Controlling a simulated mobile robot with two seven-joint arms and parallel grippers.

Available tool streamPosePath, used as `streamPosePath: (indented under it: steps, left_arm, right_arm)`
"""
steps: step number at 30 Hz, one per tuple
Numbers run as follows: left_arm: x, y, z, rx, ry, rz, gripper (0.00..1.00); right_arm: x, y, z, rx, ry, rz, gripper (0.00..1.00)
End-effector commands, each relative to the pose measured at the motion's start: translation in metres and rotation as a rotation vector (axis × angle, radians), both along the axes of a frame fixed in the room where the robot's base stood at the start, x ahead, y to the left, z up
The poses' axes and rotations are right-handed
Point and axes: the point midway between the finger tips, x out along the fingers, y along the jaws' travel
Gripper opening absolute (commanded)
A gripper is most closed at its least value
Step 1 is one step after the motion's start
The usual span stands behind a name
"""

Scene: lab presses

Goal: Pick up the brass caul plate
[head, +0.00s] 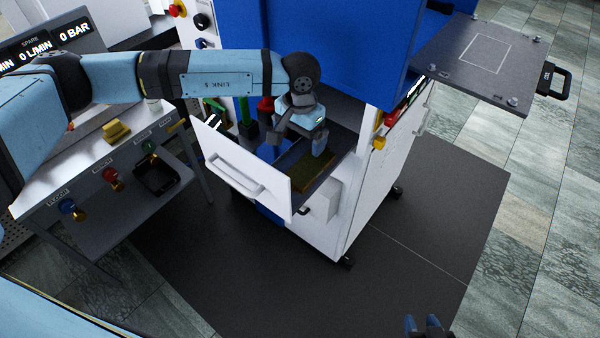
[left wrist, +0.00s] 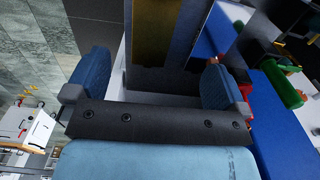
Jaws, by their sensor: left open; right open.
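The brass caul plate (head: 314,173) looks like a flat, dull gold-brown plate lying in the open drawer of the white and blue press cabinet. In the left wrist view a brownish-gold strip of it (left wrist: 151,35) shows beyond the fingers, cut off by the top edge. My left gripper (head: 302,142) is over the drawer, pointing down, and partly covers the plate. Its two blue fingers stand wide apart with nothing between them in the left wrist view (left wrist: 156,78). My right gripper (head: 427,326) shows only its fingertips at the bottom edge, open and away from the drawer.
The white drawer front (head: 240,170) with its handle stands near my left gripper. Green and red-topped items (head: 265,105) are behind it. A bench (head: 80,180) with knobs stands left. A dark plate on a shelf (head: 475,60) juts out right. The dark floor mat (head: 420,220) is clear.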

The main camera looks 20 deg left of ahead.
Motion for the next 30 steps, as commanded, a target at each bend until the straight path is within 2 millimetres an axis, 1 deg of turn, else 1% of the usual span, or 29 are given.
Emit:
streamPosePath:
  steps: [1,6,9,14,17,21,24,27,30]
  left_arm:
    - [-0.002,0.0,-0.01,0.0,0.006,0.001,1.0]
    - [-0.002,-0.001,-0.044,-0.002,0.006,0.003,1.0]
    - [-0.002,-0.001,-0.058,-0.005,0.005,0.003,1.0]
    - [-0.002,-0.002,-0.07,-0.005,0.005,0.002,1.0]
    - [-0.006,-0.003,-0.081,-0.003,0.009,0.002,1.0]
    - [-0.011,-0.005,-0.103,-0.004,0.01,0.002,1.0]
    - [-0.009,-0.004,-0.116,-0.004,0.007,0.004,1.0]
    - [-0.008,-0.004,-0.122,-0.005,0.005,0.004,1.0]
    - [-0.008,-0.004,-0.124,-0.005,0.004,0.003,1.0]
  right_arm:
    - [-0.001,0.0,0.004,-0.001,0.002,0.001,0.43]
    - [-0.001,-0.001,0.01,-0.002,0.003,0.0,0.43]
    - [-0.001,-0.002,0.013,-0.003,0.0,-0.001,0.43]
    - [0.0,-0.004,0.015,-0.005,-0.002,-0.005,0.43]
    - [0.0,-0.004,0.02,-0.006,-0.003,-0.005,0.43]
    - [-0.001,-0.005,0.031,-0.007,-0.005,-0.009,0.43]
    - [-0.001,-0.006,0.032,-0.008,-0.005,-0.012,0.43]
    - [0.0,-0.006,0.033,-0.007,-0.006,-0.013,0.43]
    - [0.001,-0.006,0.033,-0.007,-0.007,-0.015,0.43]
